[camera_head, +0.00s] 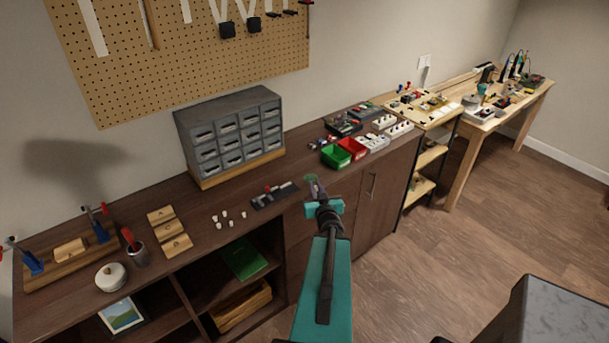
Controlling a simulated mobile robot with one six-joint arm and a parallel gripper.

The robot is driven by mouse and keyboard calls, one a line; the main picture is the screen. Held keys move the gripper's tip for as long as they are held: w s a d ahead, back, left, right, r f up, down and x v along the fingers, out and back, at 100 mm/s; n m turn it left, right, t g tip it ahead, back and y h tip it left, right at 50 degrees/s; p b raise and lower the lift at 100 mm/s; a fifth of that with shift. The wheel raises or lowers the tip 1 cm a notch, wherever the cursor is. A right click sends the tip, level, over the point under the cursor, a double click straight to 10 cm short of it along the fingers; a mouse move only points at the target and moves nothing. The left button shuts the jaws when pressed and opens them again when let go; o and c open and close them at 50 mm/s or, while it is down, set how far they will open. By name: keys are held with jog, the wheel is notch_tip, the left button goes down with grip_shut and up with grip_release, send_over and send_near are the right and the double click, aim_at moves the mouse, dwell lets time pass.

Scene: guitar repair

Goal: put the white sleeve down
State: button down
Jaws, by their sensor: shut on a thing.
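My gripper (314,185) is above the front edge of the dark wooden counter (195,245), right of the small dark tray. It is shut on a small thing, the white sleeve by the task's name. The sleeve is too small and too covered by the fingers and wrist to make out. Several small white pieces (228,215) stand apart on the counter to the left of my gripper; I cannot tell whether they are sleeves too.
The small dark tray (274,195) holds small parts. A grey drawer cabinet (230,135) stands behind. Green (336,156) and red (353,148) bins are to the right. Bare counter surrounds the white pieces.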

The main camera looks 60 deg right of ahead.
jog(key=shift+m+g+h, duration=0.6)
jog(key=shift+s+d+f, duration=0.2)
jog(key=shift+s+d, duration=0.1)
jog(key=shift+s, duration=0.3)
jog(key=shift+s+d+f, duration=0.2)
jog(key=shift+s+d, duration=0.05)
jog(key=shift+s, duration=0.3)
jog(key=shift+s+d+f, duration=0.2)
jog(key=shift+s+d, duration=0.1)
jog(key=shift+s, duration=0.3)
jog(key=shift+w+f, duration=0.1)
jog(key=shift+w, duration=0.05)
jog(key=shift+w+d+f+b, duration=0.2)
jog(key=shift+w+d+b, duration=1.15)
jog(key=shift+w, duration=0.45)
jog(key=shift+w+d+f+b, duration=0.15)
jog(key=shift+w+d+b, duration=1.1)
jog(key=shift+w, duration=0.5)
jog(key=shift+w+d+f+b, duration=0.2)
jog(key=shift+w+d+b, duration=1.15)
jog(key=shift+w, duration=0.45)
jog(key=shift+a, duration=0.1)
